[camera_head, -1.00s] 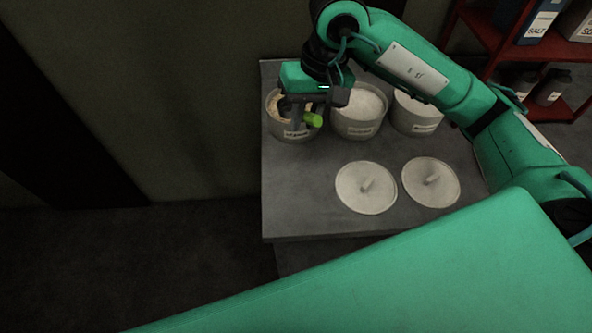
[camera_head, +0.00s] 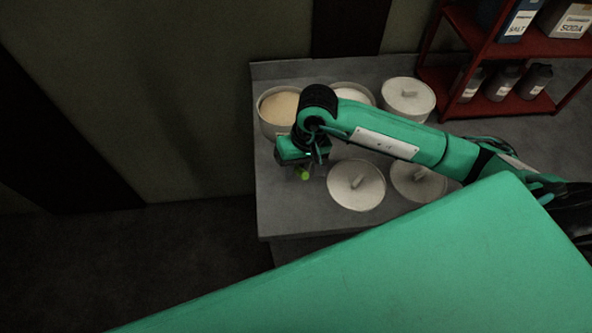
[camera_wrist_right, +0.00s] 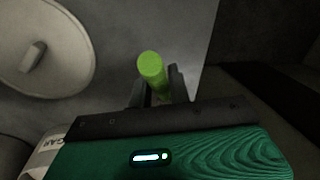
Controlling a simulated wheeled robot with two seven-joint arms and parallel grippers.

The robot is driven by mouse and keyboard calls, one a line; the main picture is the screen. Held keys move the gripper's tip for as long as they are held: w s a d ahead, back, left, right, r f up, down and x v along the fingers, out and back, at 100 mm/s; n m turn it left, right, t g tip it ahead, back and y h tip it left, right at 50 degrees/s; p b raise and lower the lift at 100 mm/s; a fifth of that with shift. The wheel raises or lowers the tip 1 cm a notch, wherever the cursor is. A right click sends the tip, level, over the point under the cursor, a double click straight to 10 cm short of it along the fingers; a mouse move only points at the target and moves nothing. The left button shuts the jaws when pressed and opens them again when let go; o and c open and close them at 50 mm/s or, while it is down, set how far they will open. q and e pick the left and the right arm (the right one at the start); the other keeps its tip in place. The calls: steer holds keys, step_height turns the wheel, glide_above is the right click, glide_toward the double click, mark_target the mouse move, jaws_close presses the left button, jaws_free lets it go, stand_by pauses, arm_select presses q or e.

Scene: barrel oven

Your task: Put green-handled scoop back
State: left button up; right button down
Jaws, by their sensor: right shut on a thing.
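The green-handled scoop shows in the head view only as a short bright green handle (camera_head: 303,174); its bowl is hidden. My right gripper (camera_head: 297,163) is shut on that handle above the left front part of the counter, in front of the left tub. In the right wrist view the green handle (camera_wrist_right: 152,70) stands up between the two dark fingers of the gripper (camera_wrist_right: 158,88). The left tub (camera_head: 278,112) is open and holds a pale tan powder. My left gripper is not in view.
The middle tub (camera_head: 353,93) is open with white contents, partly behind my right arm. The right tub (camera_head: 408,97) is lidded. Two round lids (camera_head: 356,185) (camera_head: 418,182) lie on the counter (camera_head: 275,215). A red shelf (camera_head: 462,110) with jars and boxes stands at right.

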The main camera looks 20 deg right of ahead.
steer(key=shift+d+x, duration=0.2)
steer(key=shift+x, duration=0.8)
steer(key=shift+f, duration=0.1)
steer(key=shift+f, duration=0.1)
steer(key=c, duration=1.3)
jaws_free()
